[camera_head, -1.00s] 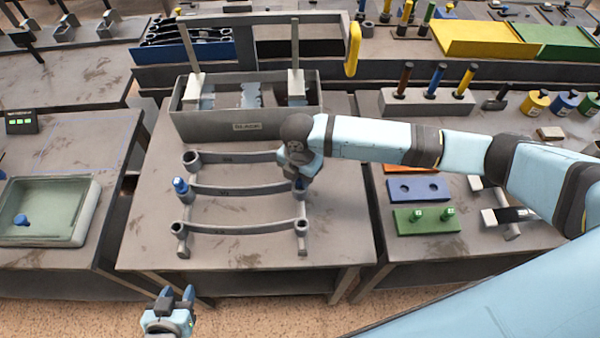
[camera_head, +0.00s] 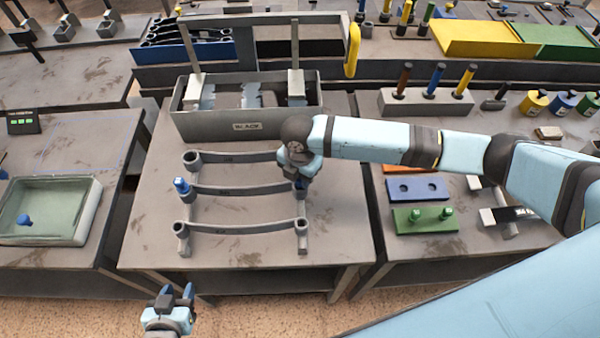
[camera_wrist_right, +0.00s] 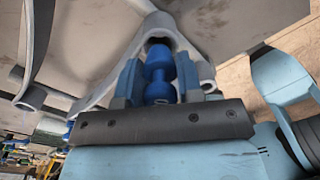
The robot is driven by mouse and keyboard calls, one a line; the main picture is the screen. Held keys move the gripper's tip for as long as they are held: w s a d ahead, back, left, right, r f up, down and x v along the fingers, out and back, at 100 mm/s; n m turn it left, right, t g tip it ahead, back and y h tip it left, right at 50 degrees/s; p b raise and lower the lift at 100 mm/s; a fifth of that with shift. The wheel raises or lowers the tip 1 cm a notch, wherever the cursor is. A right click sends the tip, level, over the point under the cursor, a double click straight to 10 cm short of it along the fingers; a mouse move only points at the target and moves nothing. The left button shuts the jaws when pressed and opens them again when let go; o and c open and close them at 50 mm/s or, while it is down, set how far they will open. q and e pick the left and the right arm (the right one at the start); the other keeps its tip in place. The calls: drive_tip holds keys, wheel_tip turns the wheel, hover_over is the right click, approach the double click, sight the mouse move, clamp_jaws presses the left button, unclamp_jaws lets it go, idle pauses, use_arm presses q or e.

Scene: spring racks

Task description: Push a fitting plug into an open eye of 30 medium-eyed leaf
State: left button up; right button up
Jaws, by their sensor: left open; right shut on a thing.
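Three grey curved leaves lie in a row on the middle table, with a ring eye at each end. The middle leaf (camera_head: 240,191) has a blue plug (camera_head: 181,186) standing in its left eye. My right gripper (camera_head: 299,178) is at the middle leaf's right end, mostly hidden by its own wrist. In the right wrist view it is shut on a blue plug (camera_wrist_right: 159,75), whose end meets the rim of a grey eye (camera_wrist_right: 158,24). How deep it sits, I cannot tell. My left gripper (camera_head: 176,292) is open and empty before the table's front edge. Leaf markings are too small to read.
A grey labelled bin (camera_head: 215,125) stands behind the leaves. To the right are a blue plate (camera_head: 417,188) with holes and a green plate (camera_head: 428,220) with green plugs. A shallow tray (camera_head: 75,211) at left holds a blue plug (camera_head: 24,221). The table front is clear.

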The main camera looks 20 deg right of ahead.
drive_tip(key=shift+f+b, duration=0.35)
drive_tip(key=shift+f, duration=0.85)
idle(0.6)
drive_tip(key=o, duration=1.3)
drive_tip(key=shift+o, duration=0.2)
drive_tip(key=shift+r+p, duration=0.3)
drive_tip(key=shift+r, duration=3.2)
